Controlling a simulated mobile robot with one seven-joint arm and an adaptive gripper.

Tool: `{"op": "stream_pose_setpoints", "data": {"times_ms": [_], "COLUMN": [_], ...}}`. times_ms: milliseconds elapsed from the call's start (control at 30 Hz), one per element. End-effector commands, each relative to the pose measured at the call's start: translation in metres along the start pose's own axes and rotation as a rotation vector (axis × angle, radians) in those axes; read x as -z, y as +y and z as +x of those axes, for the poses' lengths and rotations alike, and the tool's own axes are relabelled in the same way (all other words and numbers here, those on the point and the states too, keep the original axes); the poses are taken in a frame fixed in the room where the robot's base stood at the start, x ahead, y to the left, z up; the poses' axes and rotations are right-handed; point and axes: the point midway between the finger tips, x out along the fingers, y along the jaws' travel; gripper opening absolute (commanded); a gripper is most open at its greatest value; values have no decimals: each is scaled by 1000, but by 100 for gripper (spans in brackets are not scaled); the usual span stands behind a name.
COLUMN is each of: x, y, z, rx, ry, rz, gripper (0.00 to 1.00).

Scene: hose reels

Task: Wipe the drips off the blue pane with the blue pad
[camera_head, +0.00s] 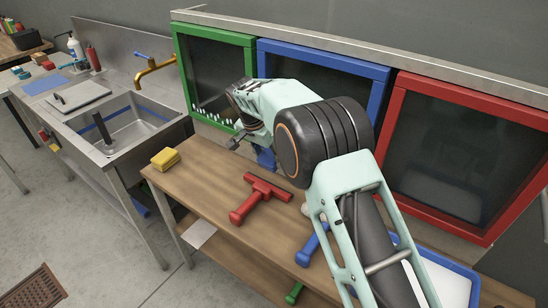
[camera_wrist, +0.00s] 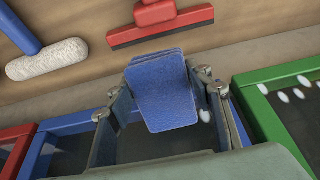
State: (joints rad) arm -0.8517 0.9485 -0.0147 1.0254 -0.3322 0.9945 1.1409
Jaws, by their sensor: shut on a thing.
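My gripper (camera_wrist: 160,88) is shut on the blue pad (camera_wrist: 165,95), which sits between its two fingers in the wrist view. In the head view the pad (camera_head: 266,157) shows partly below my wrist, near the lower left of the blue-framed pane. The blue pane (camera_head: 325,61) is at the back middle, its lower part covered by my arm. In the wrist view its blue frame (camera_wrist: 72,123) passes behind my fingers. One white drip (camera_wrist: 205,116) shows between the pad and a finger, seemingly on the blue pane. Whether the pad touches the pane I cannot tell.
The green pane (camera_head: 215,38) on the left bears white drips; the red pane (camera_head: 399,100) is on the right. A red squeegee (camera_head: 262,195), yellow sponge (camera_head: 165,159), blue roller (camera_wrist: 55,60) and blue-rimmed tray (camera_head: 468,270) are on the wooden bench. A sink (camera_head: 125,125) stands left.

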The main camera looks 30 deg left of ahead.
Motion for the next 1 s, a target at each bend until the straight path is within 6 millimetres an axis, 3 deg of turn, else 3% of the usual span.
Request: {"op": "stream_pose_setpoints", "data": {"times_ms": [700, 1000], "x": [0, -2], "y": [-46, -49], "z": [-3, -1], "rx": [1, 0], "ry": [4, 2], "rz": [0, 0], "gripper": [24, 24]}}
